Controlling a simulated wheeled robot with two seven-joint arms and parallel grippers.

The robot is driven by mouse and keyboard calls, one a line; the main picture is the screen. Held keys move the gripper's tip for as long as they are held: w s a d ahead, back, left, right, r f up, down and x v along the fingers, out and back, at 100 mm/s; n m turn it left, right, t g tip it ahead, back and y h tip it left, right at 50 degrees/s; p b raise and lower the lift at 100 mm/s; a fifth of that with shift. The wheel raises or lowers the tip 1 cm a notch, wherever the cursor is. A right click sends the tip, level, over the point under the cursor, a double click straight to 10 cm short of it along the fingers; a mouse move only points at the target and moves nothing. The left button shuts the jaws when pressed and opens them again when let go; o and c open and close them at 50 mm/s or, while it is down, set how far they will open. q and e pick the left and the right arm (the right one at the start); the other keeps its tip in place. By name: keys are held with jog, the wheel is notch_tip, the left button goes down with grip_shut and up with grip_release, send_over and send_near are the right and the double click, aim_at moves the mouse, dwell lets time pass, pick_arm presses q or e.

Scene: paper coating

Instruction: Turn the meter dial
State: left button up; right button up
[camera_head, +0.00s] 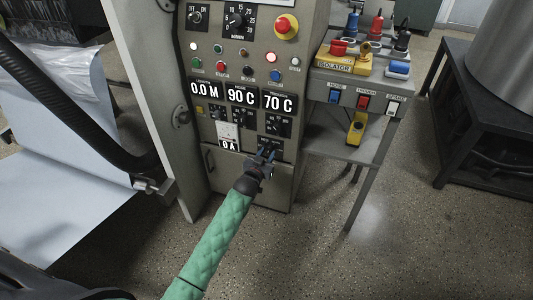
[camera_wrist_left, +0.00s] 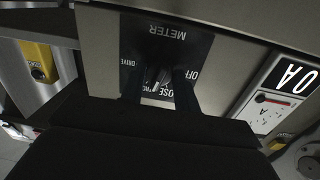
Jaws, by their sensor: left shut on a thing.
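The meter dial (camera_wrist_left: 157,76) sits on a dark plate (camera_wrist_left: 198,44) labelled METER in the left wrist view, with DRIVE and OFF marks beside it. In the head view its plate (camera_head: 277,143) is low on the grey control panel. My left gripper (camera_head: 266,154) reaches the plate at the end of the green-sleeved arm. Its two dark fingers (camera_wrist_left: 160,86) stand on either side of the dial and are shut on it. The fingers hide part of the dial and some of the lettering, so its exact setting is unclear. My right gripper is not in view.
The control panel (camera_head: 245,58) carries other knobs, coloured buttons and displays reading 0.0 M, 90 C and 70 C. A 0 A meter (camera_head: 229,145) is just left of the dial. A side shelf (camera_head: 345,148) with switches stands right. Pale paper (camera_head: 60,180) hangs left.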

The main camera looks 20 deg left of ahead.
pick_arm(q)
jog(key=shift+m+p, duration=1.3)
jog(key=shift+m, duration=0.2)
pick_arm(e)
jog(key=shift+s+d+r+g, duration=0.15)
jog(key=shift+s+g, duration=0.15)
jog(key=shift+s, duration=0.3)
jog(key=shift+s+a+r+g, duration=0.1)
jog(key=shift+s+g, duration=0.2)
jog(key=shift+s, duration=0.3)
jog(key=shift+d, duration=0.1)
pick_arm(q)
jog(key=o, duration=1)
